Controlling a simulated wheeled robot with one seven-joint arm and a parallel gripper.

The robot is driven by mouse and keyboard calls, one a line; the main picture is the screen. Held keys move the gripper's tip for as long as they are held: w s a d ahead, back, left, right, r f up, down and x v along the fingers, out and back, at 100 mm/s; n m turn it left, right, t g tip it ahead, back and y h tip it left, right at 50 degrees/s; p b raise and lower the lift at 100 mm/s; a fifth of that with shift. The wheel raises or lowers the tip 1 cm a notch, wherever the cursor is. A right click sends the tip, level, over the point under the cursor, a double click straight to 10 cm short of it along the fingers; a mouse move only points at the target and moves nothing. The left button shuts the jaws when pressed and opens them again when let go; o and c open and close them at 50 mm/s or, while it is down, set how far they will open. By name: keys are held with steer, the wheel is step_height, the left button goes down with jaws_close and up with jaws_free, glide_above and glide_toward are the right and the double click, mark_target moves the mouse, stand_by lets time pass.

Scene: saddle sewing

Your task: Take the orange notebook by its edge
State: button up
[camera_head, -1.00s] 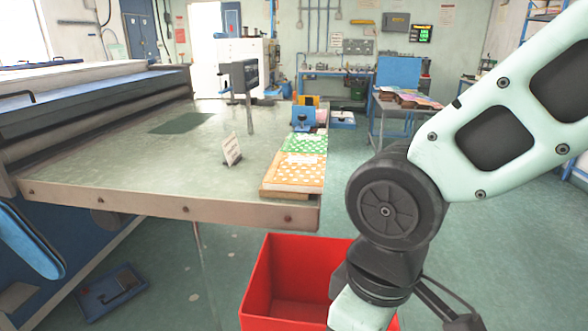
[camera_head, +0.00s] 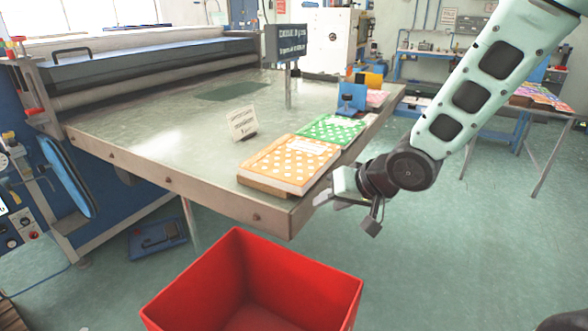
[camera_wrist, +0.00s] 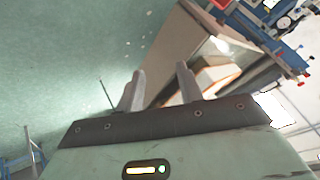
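The orange notebook (camera_head: 290,160) with white dots lies flat near the front right corner of the table, its right edge close to the table's edge. In the wrist view an orange-edged item, likely the notebook (camera_wrist: 215,75), shows beyond the right finger. My gripper (camera_head: 322,200) is at the table's right edge, just right of and below the notebook, not touching it as far as I can see. In the wrist view my gripper (camera_wrist: 160,80) has its two fingers apart with nothing between them.
A green dotted notebook (camera_head: 332,129) lies behind the orange one. A small sign (camera_head: 242,123) stands to the left on the table (camera_head: 150,140). A red bin (camera_head: 205,275) stands on the floor below the table's front edge.

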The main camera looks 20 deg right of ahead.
mark_target(328, 165)
steer(key=w+d+r+m+t+y+b, duration=0.25)
steer(key=d+m+t+y, duration=0.45)
steer(key=d, duration=0.4)
steer(key=shift+m+g+y, duration=0.3)
steer(key=shift+m+g, duration=0.2)
steer(key=shift+m, duration=0.2)
steer(key=x, duration=0.8)
steer(key=f+x, duration=0.1)
steer(key=x, duration=0.3)
steer(key=shift+w+d+b, duration=0.1)
steer(key=shift+d+b, duration=0.1)
steer(key=shift+b, duration=0.2)
steer(key=shift+s+a+x, duration=0.1)
steer(key=shift+x, duration=1.25)
steer(key=shift+s+a+x, duration=0.1)
steer(key=shift+a+x, duration=0.05)
steer(key=shift+x, duration=1.25)
steer(key=shift+r, duration=0.1)
steer(key=shift+c, duration=0.3)
jaws_close()
